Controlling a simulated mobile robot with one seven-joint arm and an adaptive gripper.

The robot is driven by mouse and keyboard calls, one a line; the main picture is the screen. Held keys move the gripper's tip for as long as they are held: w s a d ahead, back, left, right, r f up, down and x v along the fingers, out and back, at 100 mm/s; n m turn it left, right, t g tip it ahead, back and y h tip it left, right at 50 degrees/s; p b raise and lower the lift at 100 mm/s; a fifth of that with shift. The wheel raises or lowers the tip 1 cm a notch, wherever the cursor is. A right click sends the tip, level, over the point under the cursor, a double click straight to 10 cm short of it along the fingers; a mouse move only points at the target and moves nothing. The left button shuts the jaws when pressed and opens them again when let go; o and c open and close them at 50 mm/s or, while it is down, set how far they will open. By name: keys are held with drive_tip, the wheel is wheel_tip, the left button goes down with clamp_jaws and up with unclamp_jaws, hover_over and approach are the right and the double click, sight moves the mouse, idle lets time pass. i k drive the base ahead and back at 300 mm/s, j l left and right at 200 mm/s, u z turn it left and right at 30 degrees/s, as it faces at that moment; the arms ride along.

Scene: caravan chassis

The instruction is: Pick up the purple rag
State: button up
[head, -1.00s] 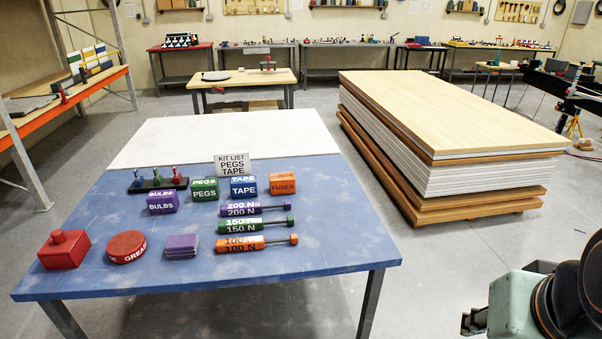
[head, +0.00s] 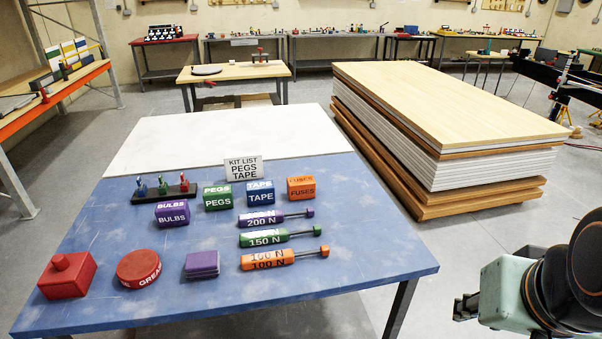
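The purple rag (head: 202,264) is a folded, layered square lying flat near the front of the blue table (head: 340,270). It sits between the red round grease tin (head: 138,268) and the orange 100 N cylinder (head: 268,260), apart from both. My gripper (head: 462,306) shows only in part at the lower right, beyond the table's right edge and well away from the rag. Its fingers are small and dark here, and I cannot tell whether they are open or shut.
Behind the rag stand a purple bulbs box (head: 172,213), a green pegs box (head: 217,197) and a kit list sign (head: 243,168). Green and purple cylinders lie to the right. A red knobbed block (head: 67,275) is at left. A tall board stack (head: 440,130) stands right of the table.

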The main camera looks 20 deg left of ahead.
sight(204, 263)
drive_tip(key=i+j, duration=0.1)
drive_tip(key=j, duration=0.9)
drive_tip(key=i+j, duration=0.15)
drive_tip(key=j, duration=0.35)
drive_tip(key=u, duration=0.3)
drive_tip(key=j+z, duration=0.3)
drive_tip(key=j, duration=0.15)
drive_tip(key=i, duration=0.05)
